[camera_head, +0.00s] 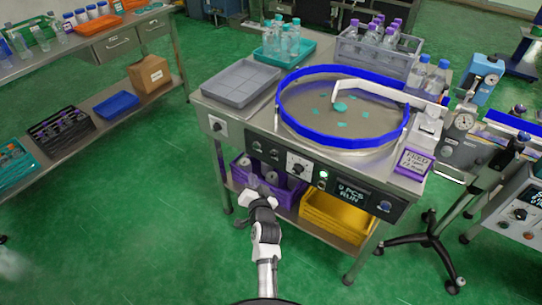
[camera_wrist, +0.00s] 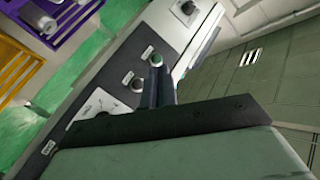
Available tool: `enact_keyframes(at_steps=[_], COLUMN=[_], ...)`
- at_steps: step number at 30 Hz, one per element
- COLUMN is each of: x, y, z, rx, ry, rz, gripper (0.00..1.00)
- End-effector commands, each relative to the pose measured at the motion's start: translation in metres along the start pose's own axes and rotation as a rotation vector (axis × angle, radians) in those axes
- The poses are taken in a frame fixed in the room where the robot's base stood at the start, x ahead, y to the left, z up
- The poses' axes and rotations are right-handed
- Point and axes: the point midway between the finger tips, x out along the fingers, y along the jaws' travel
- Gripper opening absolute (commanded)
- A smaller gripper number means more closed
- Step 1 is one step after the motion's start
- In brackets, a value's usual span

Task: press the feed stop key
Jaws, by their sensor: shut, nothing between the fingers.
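The feeder's dark control panel (camera_head: 340,190) runs along the front of the steel table. At its left end are two small round keys, one (camera_head: 257,146) left of the other (camera_head: 275,152); their labels are too small to read, so I cannot tell which is feed stop. In the wrist view a green-topped key (camera_wrist: 156,58) appears right at the tips of my gripper (camera_wrist: 155,72), with a dark round key (camera_wrist: 138,85) beside it; contact is unclear. My gripper (camera_head: 254,183) is shut and empty, in front of the panel's left part.
A white dial (camera_head: 298,165), a lit green lamp (camera_head: 323,175) and a display reading "PCS RUN" (camera_head: 352,192) are farther right on the panel. A purple bin (camera_head: 240,168) and a yellow bin (camera_head: 335,220) sit below. The blue-rimmed bowl (camera_head: 345,140) is on top.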

Motion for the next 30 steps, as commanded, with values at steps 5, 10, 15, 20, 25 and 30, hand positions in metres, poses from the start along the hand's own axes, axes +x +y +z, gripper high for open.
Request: enact_keyframes(at_steps=[5, 10, 15, 20, 25, 30], x=[0.000, 0.006, 0.021, 0.037, 0.051, 0.059], y=[0.000, 0.005, 0.016, 0.027, 0.038, 0.043], z=[0.000, -0.002, -0.012, -0.024, -0.035, -0.042], rx=[-0.001, -0.001, -0.001, -0.001, -0.001, -0.001], ry=[0.000, 0.001, 0.004, 0.003, 0.004, 0.002], rz=[-0.001, 0.000, -0.001, -0.002, -0.001, -0.001], gripper=[0.00, 0.00, 0.00, 0.00, 0.00, 0.00])
